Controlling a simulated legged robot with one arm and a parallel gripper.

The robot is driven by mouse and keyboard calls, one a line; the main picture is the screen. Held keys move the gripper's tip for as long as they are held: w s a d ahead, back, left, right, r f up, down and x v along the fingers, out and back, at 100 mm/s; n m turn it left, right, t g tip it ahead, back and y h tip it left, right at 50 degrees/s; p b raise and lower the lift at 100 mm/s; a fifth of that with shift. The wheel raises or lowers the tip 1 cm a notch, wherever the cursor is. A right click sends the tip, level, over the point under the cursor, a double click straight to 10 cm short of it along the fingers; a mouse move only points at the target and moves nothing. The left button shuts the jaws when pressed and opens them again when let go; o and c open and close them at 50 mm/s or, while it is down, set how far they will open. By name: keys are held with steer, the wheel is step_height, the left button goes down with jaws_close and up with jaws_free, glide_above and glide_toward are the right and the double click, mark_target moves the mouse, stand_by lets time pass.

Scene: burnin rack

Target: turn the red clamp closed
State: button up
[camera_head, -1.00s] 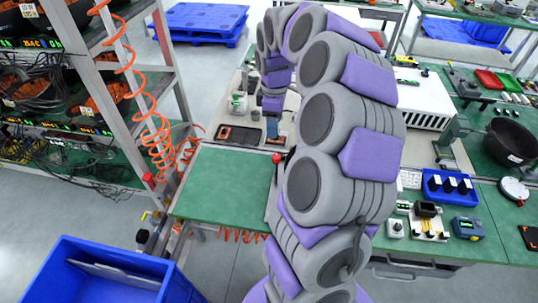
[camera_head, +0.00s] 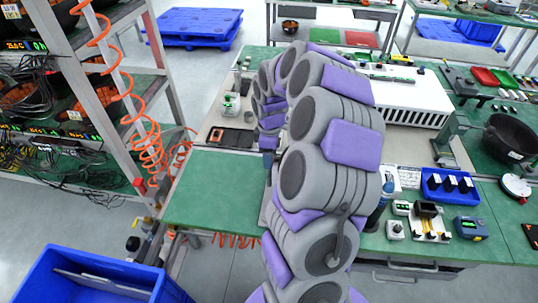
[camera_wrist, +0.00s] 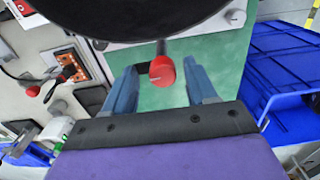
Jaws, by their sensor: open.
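A red-tipped handle, apparently the red clamp (camera_wrist: 162,72), shows in the wrist view on a short grey stem by a pale plate. My gripper (camera_wrist: 161,80) is open, with one blue finger on each side of the red tip. Gaps show on both sides, so neither finger visibly touches it. In the head view my gripper (camera_head: 268,160) points down over the bench at the edge of the green mat; the red tip is hidden there behind my arm. A large dark round shape covers the top of the wrist view and hides what lies behind it.
The green mat (camera_head: 210,190) left of my arm is clear. A shelf rack with a coiled orange hose (camera_head: 150,150) stands further left. A blue bin (camera_head: 80,280) is on the floor. Another red knob (camera_wrist: 33,91) shows at the wrist view's left.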

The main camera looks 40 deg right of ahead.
steer(key=shift+d, duration=0.3)
steer(key=shift+a+r, duration=0.1)
steer(key=shift+a, duration=0.45)
steer(key=c, duration=0.5)
steer(key=shift+d, duration=0.1)
steer(key=c, duration=0.6)
steer(key=shift+o, duration=0.2)
